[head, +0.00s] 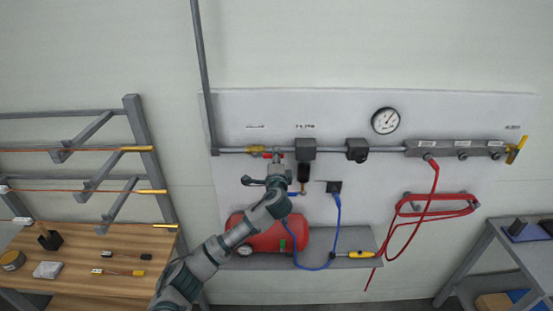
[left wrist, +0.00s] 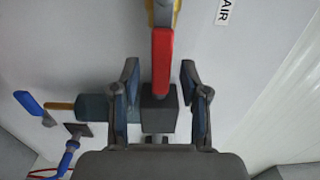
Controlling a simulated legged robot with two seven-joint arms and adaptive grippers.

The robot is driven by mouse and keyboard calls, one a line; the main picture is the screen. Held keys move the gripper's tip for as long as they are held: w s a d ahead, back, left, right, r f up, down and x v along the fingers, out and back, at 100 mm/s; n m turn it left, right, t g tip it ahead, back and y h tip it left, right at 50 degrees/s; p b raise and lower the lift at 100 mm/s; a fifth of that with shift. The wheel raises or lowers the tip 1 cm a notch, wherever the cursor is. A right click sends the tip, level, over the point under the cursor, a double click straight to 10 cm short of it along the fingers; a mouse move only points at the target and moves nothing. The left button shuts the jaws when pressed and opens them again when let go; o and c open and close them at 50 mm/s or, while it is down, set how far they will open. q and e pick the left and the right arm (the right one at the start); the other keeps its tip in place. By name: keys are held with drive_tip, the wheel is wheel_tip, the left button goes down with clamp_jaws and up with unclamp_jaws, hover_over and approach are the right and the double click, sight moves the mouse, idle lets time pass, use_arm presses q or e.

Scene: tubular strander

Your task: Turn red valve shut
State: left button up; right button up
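The red valve handle (head: 264,155) is on the yellow valve body (head: 254,148) at the left part of the wall pipe. It lies roughly along the pipe. My left gripper (head: 277,160) is at the handle's right end, in front of the pipe. In the left wrist view the red handle (left wrist: 162,62) stands between the two spread fingers of my left gripper (left wrist: 159,68), with a gap on each side. A grey block (left wrist: 158,108) lies beyond the handle's end. My right gripper is not in view.
A red compressor tank (head: 290,238) sits on a shelf below. A wooden workbench (head: 90,250) is at left. A red hose (head: 408,232) hangs at right.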

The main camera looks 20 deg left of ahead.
use_arm(q)
drive_tip(key=shift+a+f, duration=0.1)
drive_tip(key=shift+a, duration=0.25)
clamp_jaws()
